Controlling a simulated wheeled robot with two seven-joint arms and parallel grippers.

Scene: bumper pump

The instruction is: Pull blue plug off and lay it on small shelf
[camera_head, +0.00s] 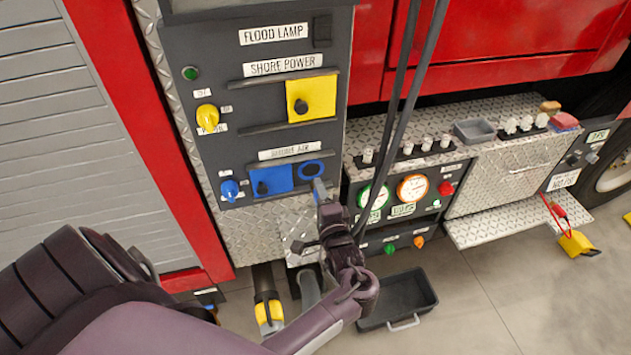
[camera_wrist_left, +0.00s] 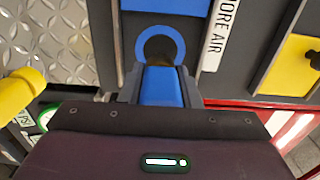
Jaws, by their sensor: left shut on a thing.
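The blue plug (camera_wrist_left: 161,88) shows in the left wrist view between my left gripper's (camera_wrist_left: 160,90) two fingers, which are shut on it. Its far end points at the blue ring (camera_wrist_left: 160,44) of the shore air socket. I cannot tell whether its tip is still inside. In the head view my left gripper (camera_head: 319,190) is just below the blue ring (camera_head: 311,169), and the plug is mostly hidden. A small diamond-plate shelf (camera_head: 515,221) sticks out low on the right of the truck. My right gripper is not in view.
A blue flap (camera_head: 271,181) and blue knob (camera_head: 229,189) are left of the ring. Two black hoses (camera_head: 404,100) hang close to my gripper on the right. Gauges (camera_head: 413,188) stand right of it. A black bin (camera_head: 405,293) is on the floor below. The shelf's top looks clear.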

